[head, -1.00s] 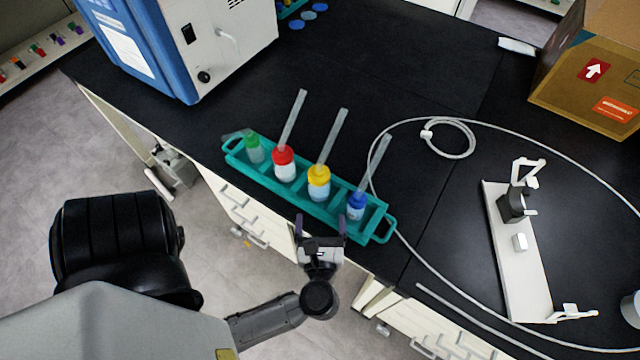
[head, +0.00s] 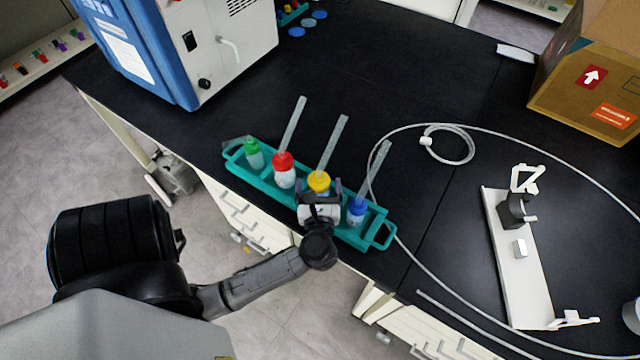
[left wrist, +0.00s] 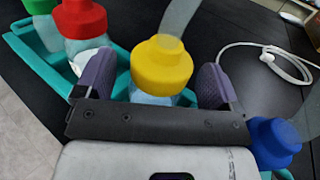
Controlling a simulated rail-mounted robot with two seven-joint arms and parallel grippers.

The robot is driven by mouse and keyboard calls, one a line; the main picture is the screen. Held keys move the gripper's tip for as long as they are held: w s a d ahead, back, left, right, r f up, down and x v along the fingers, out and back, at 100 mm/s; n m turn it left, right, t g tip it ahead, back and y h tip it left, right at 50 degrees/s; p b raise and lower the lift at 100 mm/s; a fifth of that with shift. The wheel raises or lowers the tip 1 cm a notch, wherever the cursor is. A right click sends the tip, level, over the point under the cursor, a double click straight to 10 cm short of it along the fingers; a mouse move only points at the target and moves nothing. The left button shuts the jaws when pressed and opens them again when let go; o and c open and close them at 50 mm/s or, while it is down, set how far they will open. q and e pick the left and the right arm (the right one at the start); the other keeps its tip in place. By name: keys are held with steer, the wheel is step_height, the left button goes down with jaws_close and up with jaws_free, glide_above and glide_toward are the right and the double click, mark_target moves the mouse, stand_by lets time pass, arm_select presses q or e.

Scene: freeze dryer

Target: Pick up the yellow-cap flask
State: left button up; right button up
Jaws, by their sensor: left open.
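The yellow-cap flask (head: 319,181) stands in the teal rack (head: 265,186), with a translucent tube rising from its cap. My left gripper (head: 320,190) is open at the flask, hiding its lower body in the head view. In the left wrist view, the yellow cap (left wrist: 161,66) shows between the two purple finger pads of my left gripper (left wrist: 160,88), with a gap on each side. The red-cap flask (head: 284,170) and green-cap flask (head: 253,154) stand to its left. The blue-cap flask (head: 357,211) stands to its right. My right gripper is not in view.
The rack lies along the front edge of the black bench (head: 420,90). A blue and white machine (head: 190,50) stands at the back left. A thin white hose (head: 408,248) curves past the rack's right end. A white stand (head: 520,260) and cardboard box (head: 590,80) are at the right.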

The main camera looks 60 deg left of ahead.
arm_select(q)
steer(key=shift+x, duration=0.9)
steer(key=shift+c, duration=0.4)
steer(key=c, duration=1.2)
steer(key=shift+c, duration=0.4)
steer(key=shift+r, duration=0.1)
